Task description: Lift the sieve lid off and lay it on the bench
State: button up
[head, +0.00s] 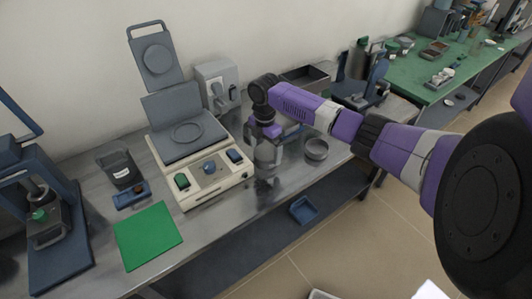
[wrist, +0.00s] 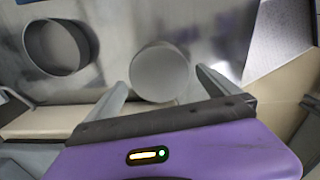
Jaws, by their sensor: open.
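The sieve lid (wrist: 160,72) shows in the wrist view as a plain grey disc, apparently topping the round metal sieve stack (head: 266,158) on the bench. My gripper (wrist: 162,80) is open, with one finger on each side of the disc in that view. I cannot tell whether the fingers touch it or how high above it they are. In the head view my gripper (head: 266,140) points down over the stack and partly hides its top. The metal bench (head: 285,186) carries the stack.
An open round pan (head: 316,149) stands right of the stack; it also shows in the wrist view (wrist: 58,47). A cream instrument (head: 205,178) with a raised lid stands close on the left. A green mat (head: 148,236) lies front left. Some bare bench is in front of the stack.

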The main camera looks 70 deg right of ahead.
jog(key=shift+f, duration=0.15)
jog(key=shift+c, duration=0.4)
jog(key=c, duration=1.3)
